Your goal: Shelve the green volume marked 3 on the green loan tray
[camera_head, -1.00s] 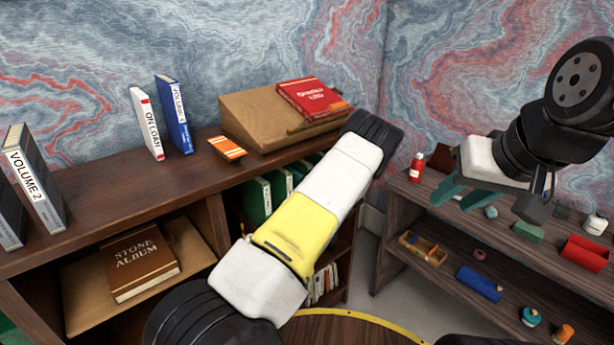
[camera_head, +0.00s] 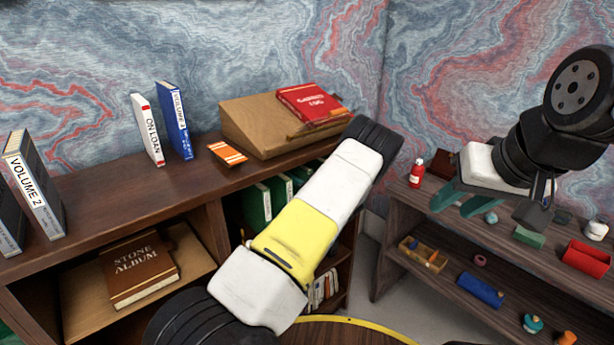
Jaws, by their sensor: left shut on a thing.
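Several green books (camera_head: 257,206) stand in the dark compartment below the desk top, partly behind my left arm. I cannot read a 3 on any of them. No green loan tray can be made out for sure. My left arm crosses the middle of the view, and its gripper is hidden behind it. My right gripper (camera_head: 462,201) has teal fingers spread apart with nothing between them, in front of the right-hand shelf.
A wooden slope (camera_head: 255,127) bears a red book (camera_head: 310,103). The STONE ALBUM (camera_head: 138,268) lies below. The right shelf (camera_head: 390,215) holds small items.

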